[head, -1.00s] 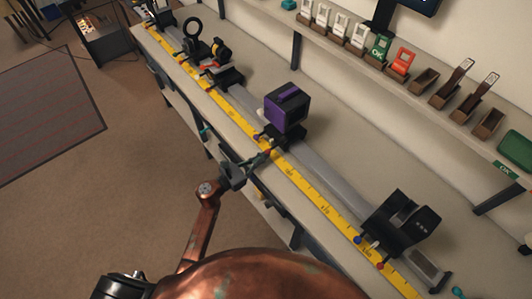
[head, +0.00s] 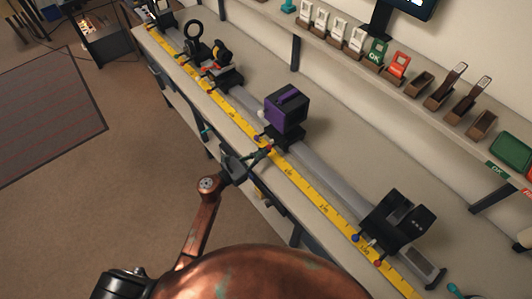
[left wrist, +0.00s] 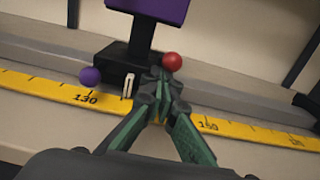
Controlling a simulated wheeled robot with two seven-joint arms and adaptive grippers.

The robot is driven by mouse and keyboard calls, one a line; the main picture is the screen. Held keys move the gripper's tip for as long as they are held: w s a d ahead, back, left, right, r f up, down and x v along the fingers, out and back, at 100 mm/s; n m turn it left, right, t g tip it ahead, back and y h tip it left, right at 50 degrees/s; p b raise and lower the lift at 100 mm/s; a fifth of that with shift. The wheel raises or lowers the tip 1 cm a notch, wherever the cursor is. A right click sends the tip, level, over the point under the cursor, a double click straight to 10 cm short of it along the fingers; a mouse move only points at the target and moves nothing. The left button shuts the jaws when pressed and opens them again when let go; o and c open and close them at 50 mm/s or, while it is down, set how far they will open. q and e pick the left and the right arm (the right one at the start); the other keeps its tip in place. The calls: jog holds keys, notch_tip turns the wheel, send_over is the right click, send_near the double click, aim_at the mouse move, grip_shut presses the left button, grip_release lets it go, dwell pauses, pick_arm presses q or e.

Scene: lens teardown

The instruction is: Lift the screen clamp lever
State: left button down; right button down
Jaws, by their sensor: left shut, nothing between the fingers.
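A purple and black box (head: 288,107) stands on a black carriage (head: 289,135) on the long rail. In the left wrist view the carriage base (left wrist: 126,64) carries a red ball knob (left wrist: 172,62) and a purple ball knob (left wrist: 90,75). A small pale upright piece (left wrist: 127,86) is between them. I cannot tell for sure which knob belongs to the screen clamp lever. My left gripper (head: 266,151) is shut and empty at the front of this carriage. In the left wrist view its fingertips (left wrist: 161,82) are just below the red knob; contact is unclear. My right gripper is out of view.
A yellow scale (head: 305,183) runs along the bench front. A black slotted holder (head: 400,220) with blue and red knobs stands on the rail at right. Ring and lens holders (head: 194,37) stand farther left. A shelf (head: 410,98) with small cards and boxes runs behind.

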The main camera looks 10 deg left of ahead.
pick_arm(q)
jog(key=shift+r, duration=0.5)
jog(key=shift+f+b+v, duration=0.15)
jog(key=shift+f+v, duration=0.1)
jog(key=shift+v, duration=0.95)
jog(key=shift+f+b+v, duration=0.15)
jog(key=shift+f+v, duration=0.05)
jog(key=shift+v, duration=2.1)
